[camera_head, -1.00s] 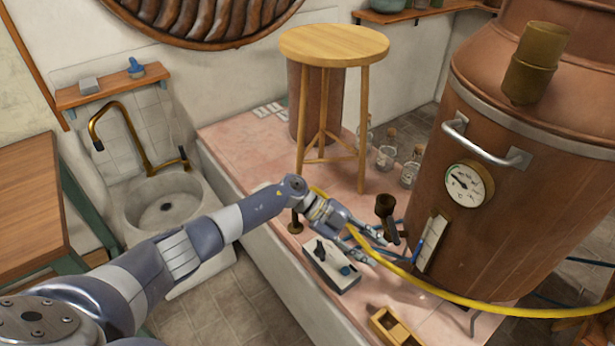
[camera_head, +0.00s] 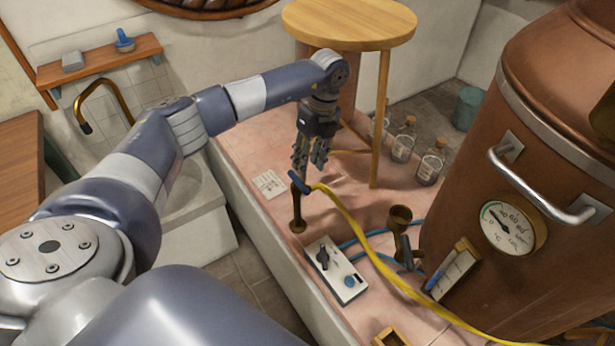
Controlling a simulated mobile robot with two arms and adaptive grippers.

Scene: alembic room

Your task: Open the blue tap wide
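The blue tap (camera_head: 298,183) shows as a blue handle on top of a short brass post that stands on the pink tiled ledge. A yellow hose runs from beside it to the right. My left gripper (camera_head: 309,165) points down just above and behind the handle. Its two dark fingers are apart with a gap between them, and I see nothing held. I cannot tell whether a fingertip touches the handle. My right gripper is not in view.
A white control box (camera_head: 336,270) with a black knob and a blue button sits in front of the tap. A wooden stool (camera_head: 349,22) stands close behind my gripper. The copper still (camera_head: 470,215) with its gauge (camera_head: 508,228) fills the right. Glass bottles (camera_head: 403,140) stand behind.

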